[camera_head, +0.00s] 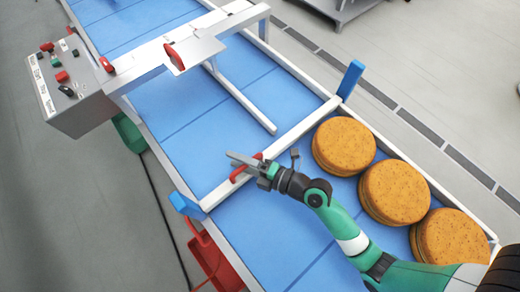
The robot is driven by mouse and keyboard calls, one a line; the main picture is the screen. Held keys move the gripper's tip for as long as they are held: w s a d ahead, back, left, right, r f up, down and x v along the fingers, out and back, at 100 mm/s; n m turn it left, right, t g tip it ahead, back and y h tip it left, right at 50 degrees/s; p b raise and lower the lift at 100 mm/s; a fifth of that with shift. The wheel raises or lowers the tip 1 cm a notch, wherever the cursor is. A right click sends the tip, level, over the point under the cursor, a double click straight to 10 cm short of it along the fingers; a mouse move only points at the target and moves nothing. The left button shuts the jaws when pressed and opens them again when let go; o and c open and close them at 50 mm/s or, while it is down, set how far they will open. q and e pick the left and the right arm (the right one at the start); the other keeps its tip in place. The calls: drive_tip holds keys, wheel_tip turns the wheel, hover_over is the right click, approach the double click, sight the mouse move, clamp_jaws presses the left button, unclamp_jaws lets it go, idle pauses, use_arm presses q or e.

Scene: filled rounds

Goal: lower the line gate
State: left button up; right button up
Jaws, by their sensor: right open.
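A white bar (305,127), which looks like the line gate, spans the blue conveyor between two blue end pieces, one at the left (186,206) and one at the right (351,80). A red handle (239,174) is on the bar. My right gripper (232,159) is open at the handle, its fingers pointing left. The fingers overlap the handle in the picture; I cannot tell whether they touch it or surround it. The bar's height above the belt is hard to judge. My left gripper is not in view.
Several round golden filled rounds (344,146) sit on the belt right of the bar, near my right arm. A white frame (140,72) crosses the conveyor farther up. A control box (67,88) stands at left, a red bin (215,262) below. The belt beyond the bar (190,105) is clear of rounds.

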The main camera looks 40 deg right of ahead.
drive_tip(key=b+v, duration=0.1)
drive_tip(key=v, duration=1)
drive_tip(key=shift+s, duration=0.25)
drive_tip(key=shift+d+r, duration=0.1)
